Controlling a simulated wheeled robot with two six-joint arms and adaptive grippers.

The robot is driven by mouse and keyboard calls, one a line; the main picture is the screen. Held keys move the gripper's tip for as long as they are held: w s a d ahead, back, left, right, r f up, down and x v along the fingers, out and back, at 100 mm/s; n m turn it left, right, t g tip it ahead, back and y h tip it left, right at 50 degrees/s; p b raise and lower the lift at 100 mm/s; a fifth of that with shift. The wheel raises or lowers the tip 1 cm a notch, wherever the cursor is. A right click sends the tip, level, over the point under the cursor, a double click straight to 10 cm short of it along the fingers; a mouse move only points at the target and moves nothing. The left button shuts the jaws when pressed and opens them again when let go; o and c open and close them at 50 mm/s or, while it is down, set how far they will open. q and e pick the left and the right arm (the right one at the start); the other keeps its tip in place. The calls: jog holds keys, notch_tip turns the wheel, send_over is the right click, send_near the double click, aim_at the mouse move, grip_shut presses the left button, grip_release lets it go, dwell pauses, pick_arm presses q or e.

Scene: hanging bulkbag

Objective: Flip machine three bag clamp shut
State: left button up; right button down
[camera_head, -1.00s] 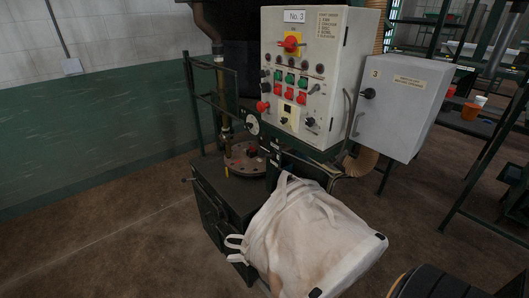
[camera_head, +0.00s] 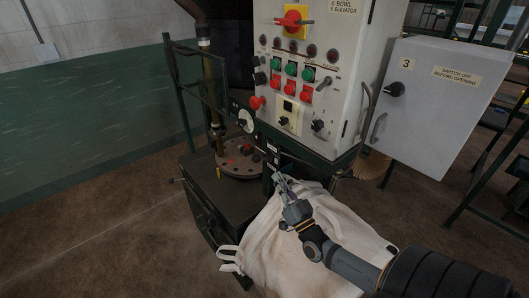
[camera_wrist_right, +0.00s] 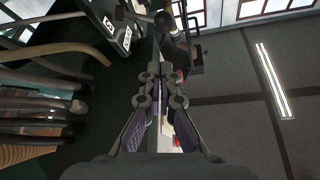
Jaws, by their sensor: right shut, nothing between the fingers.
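The machine marked 3 has a grey control panel (camera_head: 310,75) with knobs and buttons. A white cloth bag (camera_head: 345,225) hangs below the panel, its upper part partly behind my right arm. My right gripper (camera_head: 281,181) is over the top of the bag, close below a dark bracket with small white labels (camera_head: 271,153). Its fingers are together and empty; they also show in the wrist view (camera_wrist_right: 160,75). The bag clamp cannot be told apart clearly from the dark metal around the bag's top. My left gripper is not in view.
A grey switch box (camera_head: 435,95) stands right of the panel. A round reddish flange (camera_head: 240,162) sits on a dark cabinet (camera_head: 215,190) to the left. Dark green racks (camera_head: 480,175) stand at the right. Brown floor (camera_head: 90,235) is clear at the left.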

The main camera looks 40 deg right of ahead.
jog(key=r, duration=0.2)
notch_tip(320, 180, up, 5)
jog(key=p, duration=0.2)
send_over(262, 158)
jog(key=s, duration=0.3)
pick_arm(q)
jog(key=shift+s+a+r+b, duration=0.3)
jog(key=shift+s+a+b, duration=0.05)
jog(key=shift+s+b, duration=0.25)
pick_arm(e)
jog(key=shift+w+a+f+m+t+h, duration=0.1)
jog(key=shift+a+f+m+t+h, duration=0.2)
jog(key=shift+f, duration=0.6)
jog(key=shift+w+a+f+m+h, duration=0.1)
jog(key=shift+a+f, duration=0.25)
jog(key=shift+f, duration=0.5)
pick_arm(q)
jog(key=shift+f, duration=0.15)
pick_arm(e)
jog(key=shift+f, duration=0.1)
